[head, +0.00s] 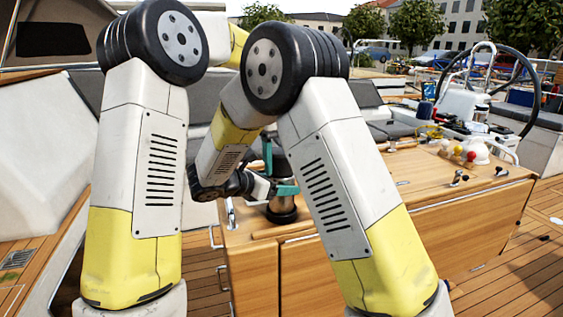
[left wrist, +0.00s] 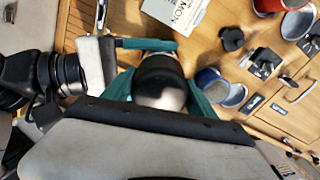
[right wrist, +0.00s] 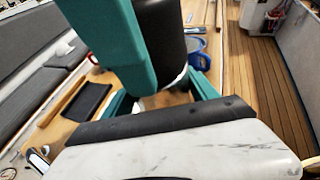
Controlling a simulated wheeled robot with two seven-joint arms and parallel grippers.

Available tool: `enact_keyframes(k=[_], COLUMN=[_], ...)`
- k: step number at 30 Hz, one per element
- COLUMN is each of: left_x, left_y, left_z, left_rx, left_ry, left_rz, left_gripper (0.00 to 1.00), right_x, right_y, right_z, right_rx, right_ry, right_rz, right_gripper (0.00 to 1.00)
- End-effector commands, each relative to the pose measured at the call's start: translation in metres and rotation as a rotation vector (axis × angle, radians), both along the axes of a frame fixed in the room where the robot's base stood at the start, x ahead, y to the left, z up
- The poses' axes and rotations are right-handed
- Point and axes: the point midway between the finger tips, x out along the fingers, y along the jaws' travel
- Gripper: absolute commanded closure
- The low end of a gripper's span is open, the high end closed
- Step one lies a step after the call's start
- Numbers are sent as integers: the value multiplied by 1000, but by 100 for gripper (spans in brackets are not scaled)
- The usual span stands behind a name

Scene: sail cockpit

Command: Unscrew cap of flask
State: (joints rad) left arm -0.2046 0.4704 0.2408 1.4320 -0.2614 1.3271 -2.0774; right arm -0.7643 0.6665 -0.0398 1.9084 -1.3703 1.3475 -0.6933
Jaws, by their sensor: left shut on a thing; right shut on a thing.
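The flask (head: 284,206) stands upright on the wooden cockpit table, with a metallic body and a dark base. My left gripper (head: 270,155) reaches down from above, its teal fingers closed on both sides of the dark cap (left wrist: 160,72), which has a shiny rounded top. My right gripper (head: 284,190) comes in level from the left in the head view, lower down, shut around the flask's body. In the right wrist view the cap (right wrist: 160,40) shows beside a large teal finger of my left gripper. My right arm partly hides the flask in the head view.
A black tray (right wrist: 85,103) shows in the right wrist view. A steering wheel (head: 520,85) stands at the right.

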Motion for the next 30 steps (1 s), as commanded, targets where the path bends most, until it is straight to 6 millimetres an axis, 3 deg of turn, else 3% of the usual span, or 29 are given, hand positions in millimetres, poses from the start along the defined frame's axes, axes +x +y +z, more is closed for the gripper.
enact_keyframes(k=[30], left_x=[1], left_y=[0], left_z=[2], left_rx=[-3], left_ry=[-2], left_rz=[2447], left_gripper=[83], right_x=[0], right_y=[0], right_z=[1], right_rx=[0], right_ry=[-1], right_rz=[0], right_gripper=[100])
